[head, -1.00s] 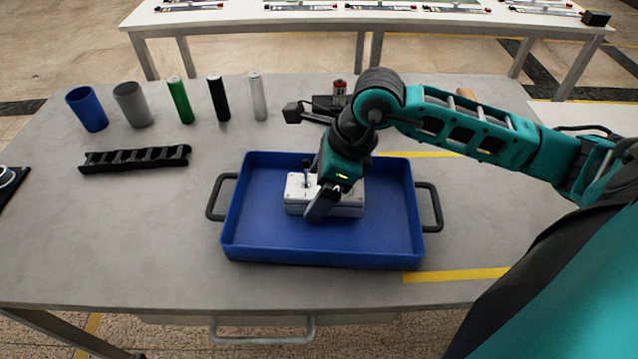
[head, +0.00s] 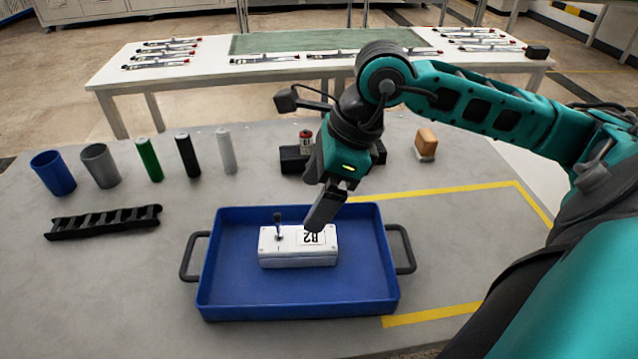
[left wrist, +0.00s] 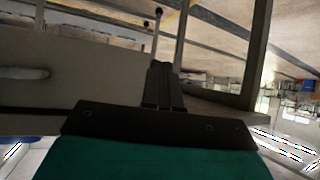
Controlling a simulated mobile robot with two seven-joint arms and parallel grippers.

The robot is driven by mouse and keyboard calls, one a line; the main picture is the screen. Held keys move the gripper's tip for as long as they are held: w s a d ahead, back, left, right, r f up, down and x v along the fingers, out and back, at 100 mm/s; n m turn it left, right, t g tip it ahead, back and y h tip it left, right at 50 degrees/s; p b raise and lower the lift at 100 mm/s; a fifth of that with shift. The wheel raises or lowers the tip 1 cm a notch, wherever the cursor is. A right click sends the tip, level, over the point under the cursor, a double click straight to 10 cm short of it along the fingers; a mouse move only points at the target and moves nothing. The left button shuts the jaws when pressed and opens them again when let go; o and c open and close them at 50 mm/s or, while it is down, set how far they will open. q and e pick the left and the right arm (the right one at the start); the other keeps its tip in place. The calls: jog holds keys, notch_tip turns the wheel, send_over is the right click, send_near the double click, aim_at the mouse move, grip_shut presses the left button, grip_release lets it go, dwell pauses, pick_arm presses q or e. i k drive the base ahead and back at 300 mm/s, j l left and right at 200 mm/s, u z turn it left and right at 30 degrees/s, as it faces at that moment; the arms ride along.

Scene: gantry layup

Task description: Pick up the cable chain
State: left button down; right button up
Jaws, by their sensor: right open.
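The cable chain (head: 103,222), a black ladder-like strip, lies flat on the left of the grey table, left of the blue tray. My right gripper (head: 322,212) is open, pointing down over the back right of the tray, by a white box marked B2 (head: 298,256). It is far to the right of the chain. Its fingers overlap in the head view, so the gap is hidden. My left gripper (left wrist: 164,85) shows only in the left wrist view, its fingers together with nothing seen between them. The chain is not seen there.
The blue tray (head: 213,286) has black side handles. A blue cup (head: 53,173), a grey cup (head: 101,166) and green, black and white cylinders stand behind the chain. A brown-topped block (head: 426,144) stands at the back right. The table around the chain is clear.

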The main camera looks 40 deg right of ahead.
aim_at(150, 210)
jog(key=k, duration=1)
